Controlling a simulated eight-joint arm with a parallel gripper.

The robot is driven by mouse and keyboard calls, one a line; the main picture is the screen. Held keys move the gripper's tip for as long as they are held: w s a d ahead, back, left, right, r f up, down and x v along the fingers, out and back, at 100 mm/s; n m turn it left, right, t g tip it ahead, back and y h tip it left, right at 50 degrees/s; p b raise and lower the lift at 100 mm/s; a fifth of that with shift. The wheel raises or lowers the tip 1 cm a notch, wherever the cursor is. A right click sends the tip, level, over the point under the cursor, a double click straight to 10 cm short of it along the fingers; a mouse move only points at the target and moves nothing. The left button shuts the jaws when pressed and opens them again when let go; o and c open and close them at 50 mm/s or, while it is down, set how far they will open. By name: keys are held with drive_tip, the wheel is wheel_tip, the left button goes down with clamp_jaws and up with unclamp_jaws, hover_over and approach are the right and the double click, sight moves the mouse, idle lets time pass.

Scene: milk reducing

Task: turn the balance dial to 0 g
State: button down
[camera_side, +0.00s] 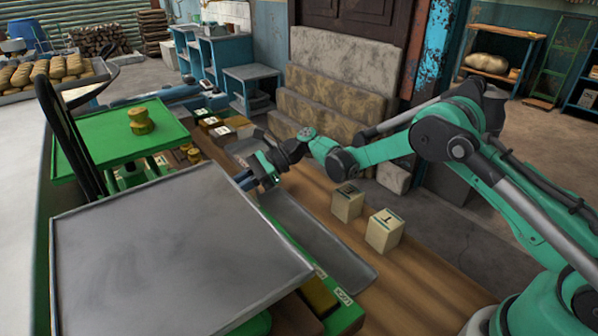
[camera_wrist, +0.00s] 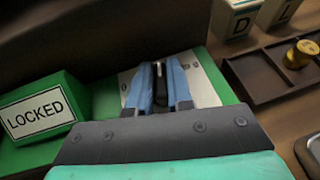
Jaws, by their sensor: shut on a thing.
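The balance dial (camera_wrist: 158,70) shows in the wrist view as a dark knob on a pale plate (camera_wrist: 205,88) set in green housing. My gripper (camera_wrist: 160,86) has its two blue fingers on either side of the knob and is shut on it. The dial's marks are too small or covered to read. In the side view my gripper (camera_side: 262,178) is low at the back of the balance, behind the large grey pan (camera_side: 170,250). The dial itself is hidden there. The balance's green pan (camera_side: 95,140) holds a brass weight (camera_side: 141,121).
A green block with a LOCKED sign (camera_wrist: 38,112) stands left of the dial. A dark tray (camera_wrist: 255,75) with a brass weight (camera_wrist: 300,53) lies at the right. Lettered cubes (camera_side: 347,202) (camera_side: 384,231) stand on the wooden bench; a grey trough (camera_side: 315,240) runs beside them.

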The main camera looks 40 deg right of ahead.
drive_tip(key=shift+n+g, duration=1.1)
drive_tip(key=shift+g, duration=0.2)
drive_tip(key=c, duration=0.8)
unclamp_jaws()
drive_tip(key=shift+v, duration=2.85)
drive_tip(key=shift+w, duration=0.1)
